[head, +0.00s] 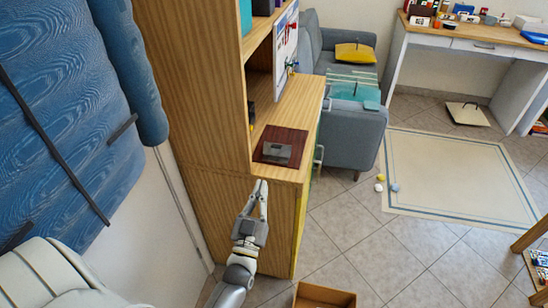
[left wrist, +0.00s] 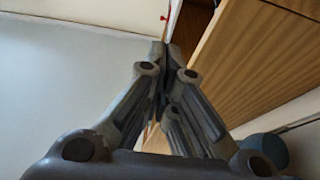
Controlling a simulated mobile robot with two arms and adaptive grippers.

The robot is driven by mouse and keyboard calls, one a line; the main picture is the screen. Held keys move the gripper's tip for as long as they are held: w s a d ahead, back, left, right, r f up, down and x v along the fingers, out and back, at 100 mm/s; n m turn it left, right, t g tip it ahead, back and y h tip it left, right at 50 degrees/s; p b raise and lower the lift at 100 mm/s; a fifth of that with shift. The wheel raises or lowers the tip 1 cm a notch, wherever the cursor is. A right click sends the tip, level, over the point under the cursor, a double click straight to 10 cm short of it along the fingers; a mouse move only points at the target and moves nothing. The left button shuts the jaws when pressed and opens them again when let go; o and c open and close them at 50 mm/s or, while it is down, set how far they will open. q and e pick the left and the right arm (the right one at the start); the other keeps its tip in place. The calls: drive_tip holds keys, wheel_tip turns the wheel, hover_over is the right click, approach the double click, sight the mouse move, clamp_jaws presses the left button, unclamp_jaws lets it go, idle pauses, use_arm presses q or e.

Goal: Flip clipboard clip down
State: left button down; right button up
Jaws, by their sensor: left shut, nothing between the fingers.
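A dark red-brown clipboard (head: 292,137) lies flat on the wooden cabinet's counter in the head view. Its grey clip (head: 277,151) sits on the near part of the board. Whether the clip is raised or down is too small to tell. My left gripper (head: 261,183) is in front of the cabinet, below and nearer than the clipboard, apart from it. Its fingers are shut and empty, and they also show closed together in the left wrist view (left wrist: 163,55). I cannot make out the clipboard clearly in the left wrist view. My right gripper is not in view.
The wooden cabinet (head: 213,120) has a tall side wall left of the counter. A whiteboard (head: 286,45) stands at the counter's back. A grey sofa (head: 352,135) is beyond, and an open box (head: 325,296) is on the floor below. Open tiled floor lies right.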

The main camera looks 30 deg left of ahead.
sight(276, 151)
use_arm(q)
drive_tip(key=b+x, duration=0.1)
drive_tip(key=x, duration=0.9)
drive_tip(key=shift+w+a, duration=0.1)
drive_tip(key=shift+w, duration=0.05)
drive_tip(key=shift+w+a+f+b, duration=0.2)
drive_tip(key=shift+w+f+b, duration=0.65)
drive_tip(key=shift+b, duration=0.35)
drive_tip(key=shift+w+a+b, duration=0.2)
drive_tip(key=shift+w+b, duration=0.35)
drive_tip(key=shift+w, duration=0.25)
